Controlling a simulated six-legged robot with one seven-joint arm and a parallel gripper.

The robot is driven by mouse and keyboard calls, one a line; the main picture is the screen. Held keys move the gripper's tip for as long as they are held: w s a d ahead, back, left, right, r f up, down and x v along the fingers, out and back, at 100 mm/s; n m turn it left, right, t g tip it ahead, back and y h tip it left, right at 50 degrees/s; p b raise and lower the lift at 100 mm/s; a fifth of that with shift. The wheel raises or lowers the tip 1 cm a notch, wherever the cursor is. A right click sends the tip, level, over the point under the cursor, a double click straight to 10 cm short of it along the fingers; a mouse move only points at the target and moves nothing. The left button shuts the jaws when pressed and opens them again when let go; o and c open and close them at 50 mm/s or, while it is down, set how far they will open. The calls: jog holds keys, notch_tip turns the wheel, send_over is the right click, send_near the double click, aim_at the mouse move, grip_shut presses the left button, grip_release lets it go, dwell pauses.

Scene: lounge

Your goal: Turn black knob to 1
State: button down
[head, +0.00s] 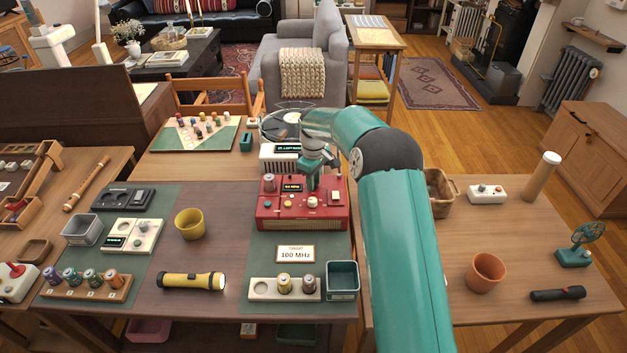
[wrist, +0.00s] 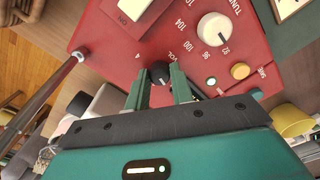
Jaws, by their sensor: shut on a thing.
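A red radio panel (head: 270,219) stands on the table in the head view. Its red face (wrist: 112,58) fills the upper wrist view, with a white tuning dial (wrist: 214,29) and numbers around it. The small black knob (wrist: 160,72) sits on this face near the letters VOL. My gripper (wrist: 160,88) is shut on the black knob, one green finger on each side. In the head view my gripper (head: 311,183) reaches down onto the radio and the knob cannot be made out. I cannot read the knob's setting.
A yellow button (wrist: 240,71) and a lit green light (wrist: 211,81) are on the face near my fingers. A metal antenna (wrist: 42,96) slants along its left side. A "100 MHz" card (head: 296,254) and a teal bin (head: 342,281) are in front of the radio.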

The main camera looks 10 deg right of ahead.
jog(key=c, duration=1.2)
grip_release()
jog(key=shift+r, duration=0.1)
notch_tip(320, 180, up, 14)
